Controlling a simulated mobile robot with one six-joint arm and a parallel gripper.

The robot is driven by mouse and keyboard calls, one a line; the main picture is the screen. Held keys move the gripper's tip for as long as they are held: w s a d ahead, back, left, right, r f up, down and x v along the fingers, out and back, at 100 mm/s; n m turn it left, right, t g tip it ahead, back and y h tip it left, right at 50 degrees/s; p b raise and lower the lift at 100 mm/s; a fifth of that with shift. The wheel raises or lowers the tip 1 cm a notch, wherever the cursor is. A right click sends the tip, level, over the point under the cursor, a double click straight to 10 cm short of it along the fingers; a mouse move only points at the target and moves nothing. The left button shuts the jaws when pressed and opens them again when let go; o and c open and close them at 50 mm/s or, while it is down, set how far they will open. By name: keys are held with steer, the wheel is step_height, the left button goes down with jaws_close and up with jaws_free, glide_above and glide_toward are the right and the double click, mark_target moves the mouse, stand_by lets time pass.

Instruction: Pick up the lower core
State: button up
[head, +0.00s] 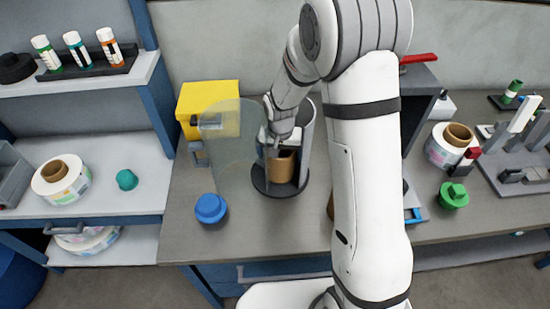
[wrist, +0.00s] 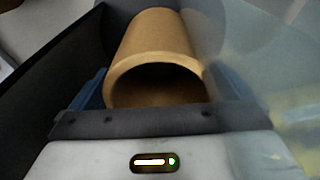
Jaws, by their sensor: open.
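A brown cardboard core (head: 281,167) stands low inside an open-fronted grey cylindrical holder (head: 306,125) with a round dark base. My gripper (head: 275,141) reaches into the holder from above, at the core's top. In the wrist view the hollow core (wrist: 153,45) lies between my blue fingers, one at each side. The fingers are open, and their tips are largely hidden by the core and my gripper's body. Whether they touch the core I cannot tell. Only one core is visible in the holder.
A translucent curved panel (head: 228,150) stands just left of the holder and partly overlaps it. A yellow box (head: 208,100) is behind, and a blue knob-like piece (head: 210,208) lies in front. Label reels (head: 61,182) are on the left shelf.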

steer(key=shift+f, duration=0.3)
steer(key=shift+c, duration=0.2)
steer(key=c, duration=0.9)
steer(key=shift+r, duration=0.1)
